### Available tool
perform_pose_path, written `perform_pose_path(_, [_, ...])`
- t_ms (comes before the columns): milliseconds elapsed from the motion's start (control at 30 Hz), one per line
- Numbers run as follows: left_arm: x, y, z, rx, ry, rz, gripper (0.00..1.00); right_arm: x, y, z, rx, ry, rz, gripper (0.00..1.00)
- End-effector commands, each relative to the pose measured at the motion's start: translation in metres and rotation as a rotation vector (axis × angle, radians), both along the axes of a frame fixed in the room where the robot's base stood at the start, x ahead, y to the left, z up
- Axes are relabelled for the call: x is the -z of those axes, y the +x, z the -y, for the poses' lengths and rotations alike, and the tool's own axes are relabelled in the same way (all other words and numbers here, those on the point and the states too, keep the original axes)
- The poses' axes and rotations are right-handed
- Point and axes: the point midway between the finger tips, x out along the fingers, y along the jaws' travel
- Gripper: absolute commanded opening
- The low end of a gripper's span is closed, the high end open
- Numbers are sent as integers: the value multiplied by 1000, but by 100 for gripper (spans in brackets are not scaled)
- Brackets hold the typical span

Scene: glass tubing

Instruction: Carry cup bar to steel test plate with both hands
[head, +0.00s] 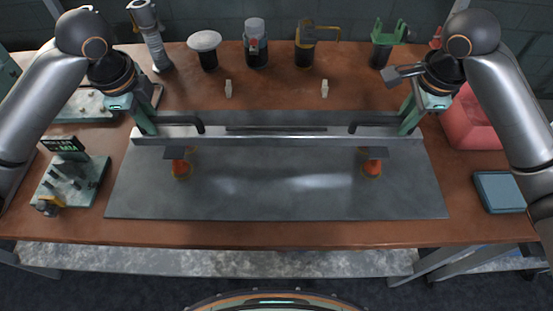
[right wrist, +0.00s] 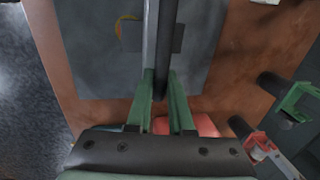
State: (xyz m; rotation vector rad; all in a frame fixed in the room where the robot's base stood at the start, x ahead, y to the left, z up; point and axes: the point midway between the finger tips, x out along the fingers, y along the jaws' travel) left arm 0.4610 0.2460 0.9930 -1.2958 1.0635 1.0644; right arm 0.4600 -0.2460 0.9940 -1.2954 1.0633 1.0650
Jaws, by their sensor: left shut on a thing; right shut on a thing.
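The cup bar (head: 275,139) is a long pale metal rail with a black handle at each end. It lies level across the back of the grey steel test plate (head: 275,195). Dark pads with orange cups, left (head: 180,168) and right (head: 371,166), show in front of the rail, over the plate; I cannot tell whether they touch it. My left gripper (head: 150,125) is shut on the left handle. My right gripper (head: 405,125) is shut on the right handle; the right wrist view shows its green fingers (right wrist: 163,108) around the black grip.
A red bin (head: 470,125) and blue-grey box (head: 498,191) are at right. Several holders, including a white-topped one (head: 205,42), line the back. Two small pale pieces stand behind the bar.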

Motion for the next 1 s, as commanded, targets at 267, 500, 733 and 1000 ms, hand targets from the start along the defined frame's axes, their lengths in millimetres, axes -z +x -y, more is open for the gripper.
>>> perform_pose_path(267, [14,0,0,-1,1,1,22,14,0,0,1,-1,0,22])
perform_pose_path(500, [13,0,0,0,0,0,49,13,0,0,0,-1,0,49])
perform_pose_path(733, [13,0,0,0,0,0,49,13,0,0,0,0,0,49])
perform_pose_path(1000, [-16,-4,0,1,-2,7,49,13,0,0,0,0,0,49])
